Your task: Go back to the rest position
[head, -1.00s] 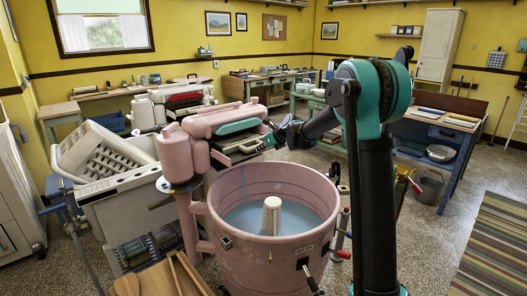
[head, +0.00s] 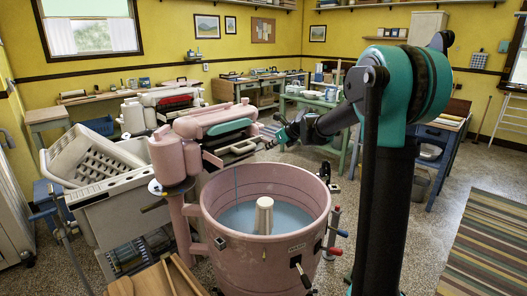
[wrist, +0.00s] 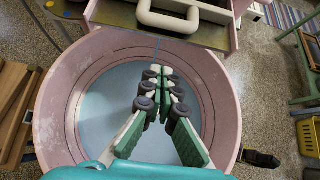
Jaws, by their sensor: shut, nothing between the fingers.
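My gripper (head: 287,131) is shut and empty. In the head view it hangs above the far rim of the pink washer tub (head: 222,232), at the end of my teal and black arm. In the wrist view the green and grey fingers of my gripper (wrist: 162,84) meet at their tips, over the blue water inside the pink tub (wrist: 62,120). The fingers are apart from the water and tub as far as I can tell.
Coloured-handled levers (head: 335,232) stick out at the tub's right. A striped rug (head: 490,235) lies on open floor at the right.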

